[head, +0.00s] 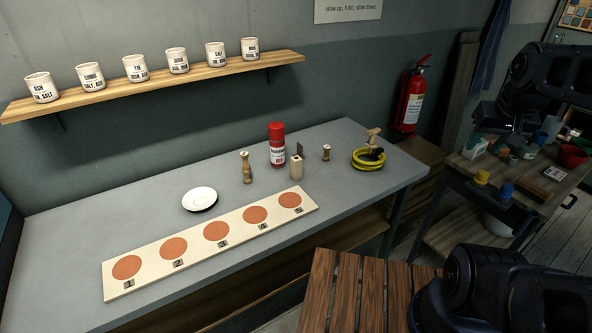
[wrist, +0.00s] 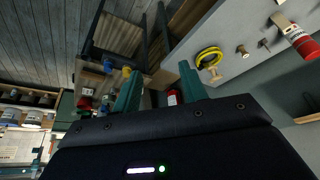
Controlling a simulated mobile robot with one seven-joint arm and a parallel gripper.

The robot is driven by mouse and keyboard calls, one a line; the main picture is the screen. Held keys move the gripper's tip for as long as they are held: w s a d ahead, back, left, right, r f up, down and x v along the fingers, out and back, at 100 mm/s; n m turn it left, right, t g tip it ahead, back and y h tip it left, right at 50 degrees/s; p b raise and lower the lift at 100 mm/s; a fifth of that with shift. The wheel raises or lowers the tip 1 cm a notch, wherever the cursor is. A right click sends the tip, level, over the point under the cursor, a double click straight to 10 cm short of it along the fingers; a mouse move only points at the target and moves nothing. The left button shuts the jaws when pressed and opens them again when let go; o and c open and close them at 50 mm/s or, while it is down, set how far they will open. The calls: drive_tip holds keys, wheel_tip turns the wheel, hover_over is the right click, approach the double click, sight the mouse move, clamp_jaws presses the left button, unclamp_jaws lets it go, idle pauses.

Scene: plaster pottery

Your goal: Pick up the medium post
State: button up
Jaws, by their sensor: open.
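Three light wooden upright pieces stand on the grey table: a tall turned post (head: 246,168), a squared block (head: 296,167) with a dark plate behind it, and a short turned post (head: 326,153). I cannot tell for sure which is the medium post. The short post also shows in the wrist view (wrist: 242,50). My gripper (wrist: 160,88) is open and empty, its two teal fingers apart, away from the table and pointing toward the floor and side bench. Its fingers are not clearly seen in the head view.
A red canister (head: 277,145) stands behind the block. A yellow coil (head: 369,158) with a wooden-topped tool lies right of the short post. A white dish (head: 199,199) and a numbered board (head: 211,240) with orange discs lie in front. A slatted wooden surface (head: 345,295) is nearer me.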

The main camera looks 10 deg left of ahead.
drive_tip(key=o, duration=0.3)
drive_tip(key=shift+o, duration=0.2)
